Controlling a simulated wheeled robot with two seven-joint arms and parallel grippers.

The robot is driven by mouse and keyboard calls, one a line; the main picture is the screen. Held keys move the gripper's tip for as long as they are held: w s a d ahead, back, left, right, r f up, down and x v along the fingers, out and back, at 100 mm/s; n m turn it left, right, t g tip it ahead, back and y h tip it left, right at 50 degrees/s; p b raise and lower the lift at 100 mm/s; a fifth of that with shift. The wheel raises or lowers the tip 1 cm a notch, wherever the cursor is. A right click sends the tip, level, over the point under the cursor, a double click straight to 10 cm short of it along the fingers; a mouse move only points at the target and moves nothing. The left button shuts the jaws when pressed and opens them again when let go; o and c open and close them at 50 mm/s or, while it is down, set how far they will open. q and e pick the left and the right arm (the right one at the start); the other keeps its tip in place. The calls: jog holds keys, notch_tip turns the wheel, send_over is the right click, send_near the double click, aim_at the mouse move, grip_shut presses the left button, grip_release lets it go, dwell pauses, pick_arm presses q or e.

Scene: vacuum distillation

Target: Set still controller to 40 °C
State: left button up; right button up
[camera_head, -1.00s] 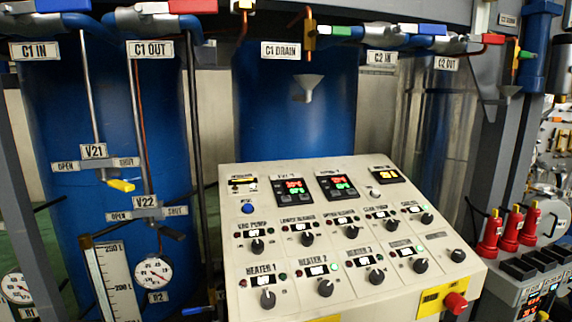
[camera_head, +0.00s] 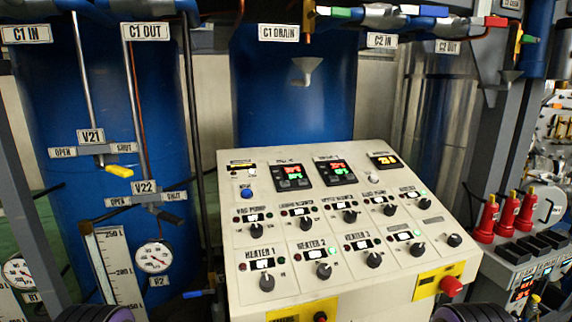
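The sloped cream control panel (camera_head: 300,222) stands in the middle of the view. Near its top are two black controllers with red and green digits, a left one (camera_head: 291,177) and a right one (camera_head: 337,172). Their small labels and digits are too blurred to read, so I cannot tell which is the still controller. Dark rounded parts at the bottom left and bottom right edges appear to be parts of my arms. Neither gripper's fingers show.
Rows of black knobs, including the Heater 1 knob (camera_head: 267,282), cover the panel below the controllers. A red button (camera_head: 451,286) sits at its lower right. Blue tanks stand behind, with a yellow valve handle (camera_head: 119,171) at left. Red bottles (camera_head: 507,212) stand at right.

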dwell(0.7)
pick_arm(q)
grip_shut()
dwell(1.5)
